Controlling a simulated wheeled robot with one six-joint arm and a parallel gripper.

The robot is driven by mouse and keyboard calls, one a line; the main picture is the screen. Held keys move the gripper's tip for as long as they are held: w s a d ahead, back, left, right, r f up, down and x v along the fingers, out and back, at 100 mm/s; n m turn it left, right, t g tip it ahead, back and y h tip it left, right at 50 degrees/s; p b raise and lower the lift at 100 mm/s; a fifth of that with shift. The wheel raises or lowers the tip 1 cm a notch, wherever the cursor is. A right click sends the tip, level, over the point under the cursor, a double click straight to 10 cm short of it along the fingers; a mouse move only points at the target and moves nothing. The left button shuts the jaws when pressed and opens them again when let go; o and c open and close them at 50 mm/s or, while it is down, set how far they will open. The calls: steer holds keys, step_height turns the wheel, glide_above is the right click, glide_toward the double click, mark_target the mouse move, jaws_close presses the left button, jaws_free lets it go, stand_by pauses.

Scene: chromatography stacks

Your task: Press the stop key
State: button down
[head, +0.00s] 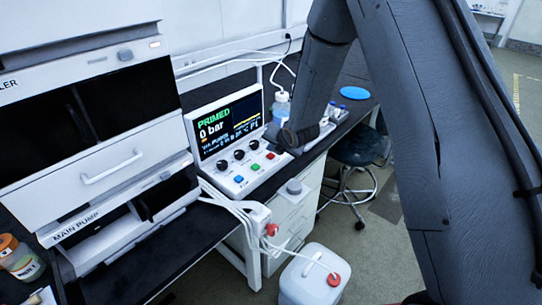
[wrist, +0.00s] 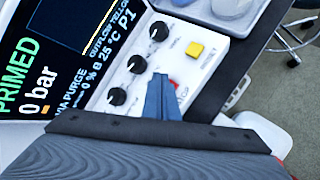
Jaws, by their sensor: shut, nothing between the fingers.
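I cannot tell whether the fingertips touch anything. In the head view my arm hides the fingers.
Three black knobs (wrist: 137,64) and a yellow key (wrist: 195,49) are close to the fingers. The screen (wrist: 58,50) reads "PRIMED" and "0 bar". A bottle (head: 281,106) stands behind the panel. White tubes (head: 228,203) and a white canister (head: 312,277) are in front.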

mark_target(272, 157)
steer(key=shift+f, duration=0.1)
stand_by(0.4)
steer(key=shift+f+b, duration=0.35)
steer(key=shift+b, duration=0.15)
steer(key=shift+f+b, duration=0.5)
stand_by(0.6)
steer(key=shift+r, duration=0.15)
steer(key=shift+r+p, duration=0.45)
steer(key=shift+r, duration=0.35)
steer(key=shift+r+p, duration=1.25)
steer(key=shift+r, duration=1.25)
